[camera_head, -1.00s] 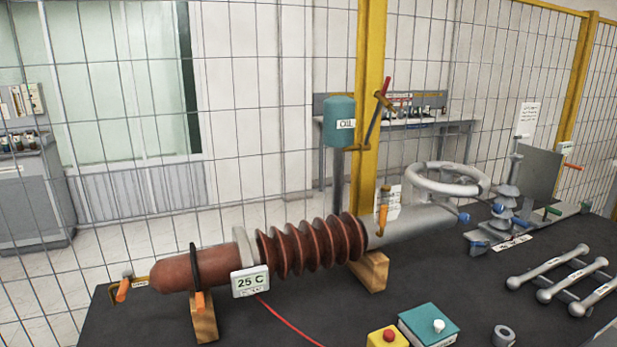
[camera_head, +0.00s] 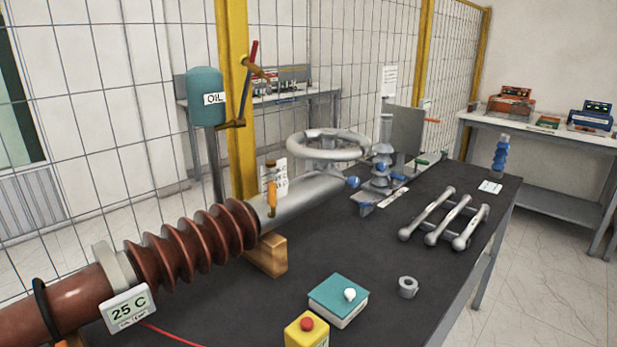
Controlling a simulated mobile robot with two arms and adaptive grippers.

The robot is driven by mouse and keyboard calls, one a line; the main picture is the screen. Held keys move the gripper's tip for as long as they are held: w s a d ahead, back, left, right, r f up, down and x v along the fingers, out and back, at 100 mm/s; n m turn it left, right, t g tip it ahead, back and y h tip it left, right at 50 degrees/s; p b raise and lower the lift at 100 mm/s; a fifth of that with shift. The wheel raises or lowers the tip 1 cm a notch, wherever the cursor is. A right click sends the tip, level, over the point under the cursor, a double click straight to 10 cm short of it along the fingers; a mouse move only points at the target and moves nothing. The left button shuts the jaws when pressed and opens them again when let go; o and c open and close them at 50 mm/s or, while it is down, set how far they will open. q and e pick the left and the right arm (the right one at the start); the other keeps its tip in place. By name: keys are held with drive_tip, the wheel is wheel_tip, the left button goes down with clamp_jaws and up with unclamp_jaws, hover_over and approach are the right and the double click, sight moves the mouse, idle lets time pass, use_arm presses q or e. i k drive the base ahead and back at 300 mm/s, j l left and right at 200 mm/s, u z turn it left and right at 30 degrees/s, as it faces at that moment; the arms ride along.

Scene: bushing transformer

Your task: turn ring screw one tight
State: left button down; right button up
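The brown ribbed bushing (camera_head: 190,243) lies on the black table, its grey metal tube (camera_head: 305,198) running to the right. A large grey ring (camera_head: 328,146) sits over the far end of the tube. A blue knob (camera_head: 353,182), perhaps a ring screw, shows at the ring's right side; I cannot tell whether it is tight. An orange-handled part (camera_head: 271,188) stands upright on the tube. Neither of my grippers shows in the head view.
A yellow box with a red button (camera_head: 306,330) and a teal box (camera_head: 338,298) stand at the front. A grey nut-like ring (camera_head: 408,287) and several metal bars (camera_head: 443,218) lie to the right. A wooden block (camera_head: 267,256) supports the bushing. A fence post (camera_head: 233,100) stands behind.

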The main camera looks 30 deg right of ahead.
sight(353, 181)
drive_tip(key=l+u, duration=0.1)
drive_tip(key=l, duration=0.75)
drive_tip(key=k+l+u, duration=0.1)
drive_tip(key=l, duration=0.8)
drive_tip(key=l+u, duration=0.15)
drive_tip(key=l, duration=0.7)
drive_tip(key=k, duration=0.1)
